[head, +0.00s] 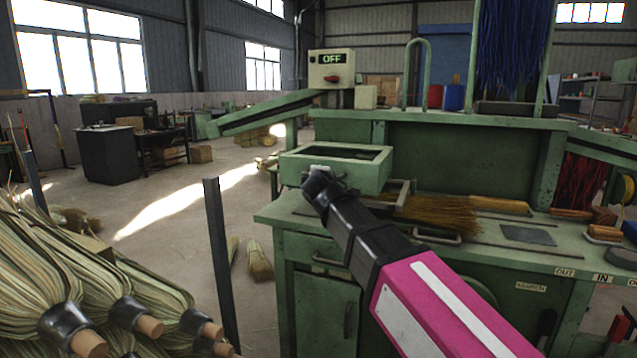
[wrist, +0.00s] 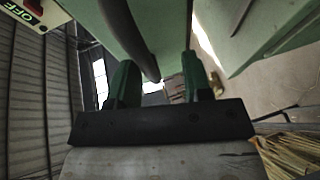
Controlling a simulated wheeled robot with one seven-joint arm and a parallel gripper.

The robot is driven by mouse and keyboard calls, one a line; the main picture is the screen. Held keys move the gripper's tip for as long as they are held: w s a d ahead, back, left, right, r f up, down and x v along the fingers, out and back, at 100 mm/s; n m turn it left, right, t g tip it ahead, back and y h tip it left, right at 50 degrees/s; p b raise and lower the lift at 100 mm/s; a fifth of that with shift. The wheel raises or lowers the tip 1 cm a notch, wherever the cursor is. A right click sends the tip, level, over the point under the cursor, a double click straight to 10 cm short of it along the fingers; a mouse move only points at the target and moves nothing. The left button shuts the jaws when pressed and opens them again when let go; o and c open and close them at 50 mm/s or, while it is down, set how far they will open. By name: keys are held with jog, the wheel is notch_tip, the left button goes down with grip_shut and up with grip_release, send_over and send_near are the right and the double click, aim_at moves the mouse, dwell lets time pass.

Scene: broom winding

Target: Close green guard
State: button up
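A green box-like part with a dark recessed top, which looks like the green guard (head: 352,172), stands at the left of the green machine (head: 460,160) in the head view. My gripper (head: 320,178) is at its front left; the arm hides part of it, and the fingers are hard to make out there. In the wrist view my gripper (wrist: 158,82) has its two green fingers apart. A dark curved bar (wrist: 135,45), perhaps a handle, reaches down between the fingers from a green surface (wrist: 165,25). I cannot tell whether it touches either finger.
A switch box (head: 331,69) reading OFF stands above the machine. Broom bristles (head: 435,212) and wooden pieces lie on the worktop.

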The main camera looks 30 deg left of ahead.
jog(key=v, duration=1)
jog(key=shift+s+f, duration=0.1)
